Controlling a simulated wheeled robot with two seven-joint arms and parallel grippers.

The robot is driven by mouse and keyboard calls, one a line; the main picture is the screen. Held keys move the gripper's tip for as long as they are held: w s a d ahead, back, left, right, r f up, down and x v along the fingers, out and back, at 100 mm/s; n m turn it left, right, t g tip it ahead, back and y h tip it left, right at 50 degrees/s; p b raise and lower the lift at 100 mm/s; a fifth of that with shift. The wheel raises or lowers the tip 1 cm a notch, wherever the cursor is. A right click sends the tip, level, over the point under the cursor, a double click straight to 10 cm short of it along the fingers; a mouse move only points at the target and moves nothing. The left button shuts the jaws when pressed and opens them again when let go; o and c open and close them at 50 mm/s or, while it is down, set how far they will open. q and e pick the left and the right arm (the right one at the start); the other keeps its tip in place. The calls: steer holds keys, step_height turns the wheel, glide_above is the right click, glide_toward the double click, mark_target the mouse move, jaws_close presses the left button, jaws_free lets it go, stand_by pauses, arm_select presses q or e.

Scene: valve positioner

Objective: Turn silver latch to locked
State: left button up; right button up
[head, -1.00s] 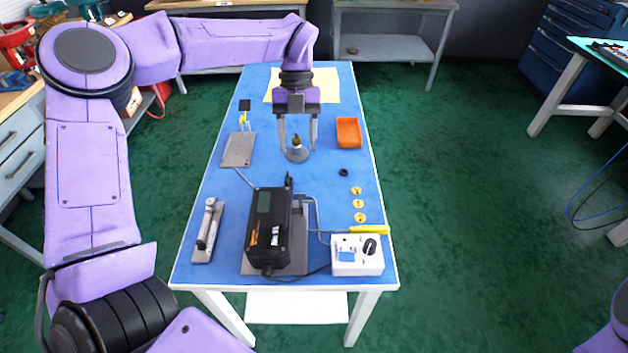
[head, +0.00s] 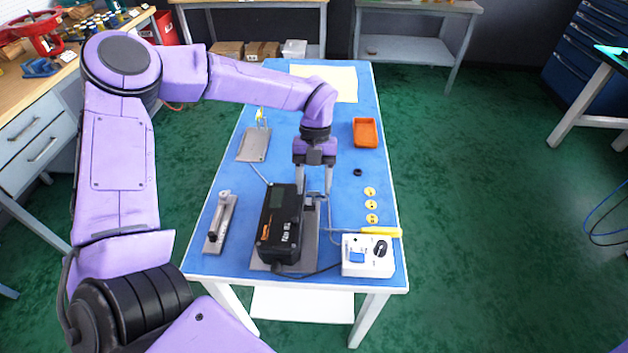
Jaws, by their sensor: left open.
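A silver bar-like piece on a narrow grey plate (head: 221,222) lies at the table's left front; it looks like the latch, but its markings are too small to read. A black positioner box (head: 280,225) with a small display stands on a grey base plate to its right. My left gripper (head: 314,192) is open, fingers pointing down, just behind and right of the box, over its grey bracket (head: 311,207). I cannot tell whether the fingers touch anything. The gripper is well apart from the silver piece. My right gripper is out of view.
A white control box (head: 367,256) with a black knob and a yellow-handled tool (head: 382,231) sit at front right. Several yellow discs (head: 371,205), a black ring (head: 357,172) and an orange tray (head: 366,133) line the right side. A grey plate (head: 254,146) lies at left.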

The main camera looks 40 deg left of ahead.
arm_select(q)
jaws_close()
steer(key=shift+m, duration=0.3)
steer(key=m+y+p, duration=0.1)
steer(key=m+p, duration=0.2)
steer(key=m, duration=0.1)
steer(key=m+y+p, duration=0.2)
steer(key=m+p, duration=0.1)
steer(key=m, duration=0.2)
steer(key=d+m+y+p, duration=0.1)
steer(key=m+y+p, duration=0.1)
steer(key=m, duration=0.3)
steer(key=shift+d+r+t+p, duration=0.1)
steer(key=shift+r+t+p, duration=0.2)
steer(key=shift+p, duration=0.4)
steer(key=shift+s+d+f+m+t+y+p, duration=0.1)
steer(key=shift+m+t+y+p, duration=0.15)
steer(key=shift+m+p, duration=0.4)
steer(key=shift+f+m+t+y+p, duration=0.15)
steer(key=shift+m+y+p, duration=0.15)
steer(key=shift+m, duration=0.65)
